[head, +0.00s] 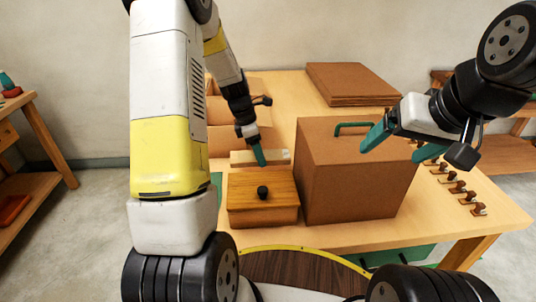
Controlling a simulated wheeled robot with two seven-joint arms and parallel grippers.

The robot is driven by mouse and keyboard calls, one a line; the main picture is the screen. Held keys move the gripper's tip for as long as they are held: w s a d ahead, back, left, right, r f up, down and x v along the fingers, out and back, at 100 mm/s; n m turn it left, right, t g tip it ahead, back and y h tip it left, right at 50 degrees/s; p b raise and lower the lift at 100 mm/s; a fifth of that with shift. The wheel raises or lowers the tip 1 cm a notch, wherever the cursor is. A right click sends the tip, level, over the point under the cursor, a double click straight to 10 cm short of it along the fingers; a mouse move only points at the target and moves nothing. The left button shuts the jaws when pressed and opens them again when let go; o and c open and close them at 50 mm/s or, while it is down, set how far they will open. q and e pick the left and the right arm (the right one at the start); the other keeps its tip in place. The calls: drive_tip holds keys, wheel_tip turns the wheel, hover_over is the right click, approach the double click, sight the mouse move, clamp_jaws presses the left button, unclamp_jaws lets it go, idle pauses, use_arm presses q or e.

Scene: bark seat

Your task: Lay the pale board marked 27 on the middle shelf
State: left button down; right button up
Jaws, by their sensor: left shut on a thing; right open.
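My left gripper (259,156) reaches down behind the small wooden box and is shut on a pale wooden piece (277,156). No number is readable on this piece, so I cannot tell whether it is marked 27. Its lower part is hidden by the small box. My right gripper (403,145) is open and empty, with its teal fingers apart over the right part of the large brown box. I cannot make out which surface is the middle shelf. A brown open-fronted unit (225,141) stands behind my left gripper, partly hidden by my arm.
The small lidded box (250,210) with a black knob and the large brown box (350,185) with a green handle stand on the table (455,230). Stacked brown boards (350,82) lie at the back. Several dark-knobbed pieces (457,187) line the right side.

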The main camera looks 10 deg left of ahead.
use_arm(q)
drive_tip(key=shift+f, duration=2.95)
drive_tip(key=shift+f, duration=0.1)
drive_tip(key=shift+c, duration=1.4)
unclamp_jaws()
